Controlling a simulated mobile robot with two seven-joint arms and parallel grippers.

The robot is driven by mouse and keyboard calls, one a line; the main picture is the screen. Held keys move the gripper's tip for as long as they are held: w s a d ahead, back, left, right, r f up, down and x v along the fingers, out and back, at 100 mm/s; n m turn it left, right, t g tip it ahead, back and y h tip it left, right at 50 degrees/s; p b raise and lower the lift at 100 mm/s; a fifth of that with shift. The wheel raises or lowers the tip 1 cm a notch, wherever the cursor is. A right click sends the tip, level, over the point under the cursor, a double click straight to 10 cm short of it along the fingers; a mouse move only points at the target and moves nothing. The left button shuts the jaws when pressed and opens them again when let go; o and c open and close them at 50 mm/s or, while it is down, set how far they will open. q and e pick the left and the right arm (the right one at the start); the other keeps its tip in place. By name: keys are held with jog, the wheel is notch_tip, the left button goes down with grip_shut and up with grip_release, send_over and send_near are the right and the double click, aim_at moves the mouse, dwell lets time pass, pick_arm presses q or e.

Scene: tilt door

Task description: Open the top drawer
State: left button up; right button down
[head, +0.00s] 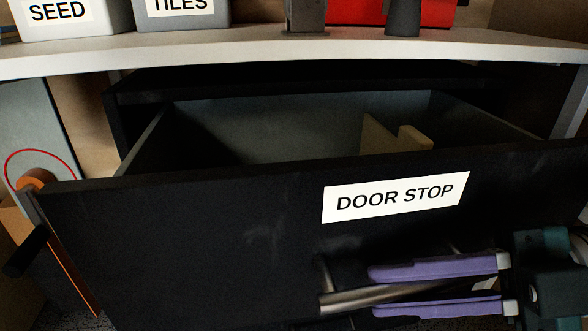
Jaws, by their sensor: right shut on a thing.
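The top drawer (180,235) has a black front with a white "DOOR STOP" label (396,197). It stands pulled out, and its grey inside shows behind the front edge. A beige wedge-like thing (393,137) lies inside it. A metal bar handle (345,299) is low on the front, right of centre. My right gripper (374,291) comes in from the lower right. Its two purple fingers are shut on the handle, one above and one below it. My left gripper is not in view.
A pale worktop (270,45) runs above the drawer. On it stand a "SEED" bin (65,22), a "TILES" bin (180,17) and a red thing (365,12). At the left are a grey panel (30,120) and a black cylinder (25,252) beside the drawer.

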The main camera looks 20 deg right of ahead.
pick_arm(q)
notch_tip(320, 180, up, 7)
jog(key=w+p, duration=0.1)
jog(key=p, duration=0.4)
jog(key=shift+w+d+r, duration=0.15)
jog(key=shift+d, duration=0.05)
pick_arm(e)
jog(key=s+a, duration=0.2)
jog(key=s, duration=0.7)
jog(key=shift+s+a, duration=0.2)
jog(key=shift+s, duration=0.15)
jog(key=c, duration=0.8)
grip_release()
jog(key=shift+d, duration=0.1)
pick_arm(q)
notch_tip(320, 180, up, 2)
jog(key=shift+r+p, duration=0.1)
jog(key=shift+p, duration=1.15)
pick_arm(e)
jog(key=v, duration=1)
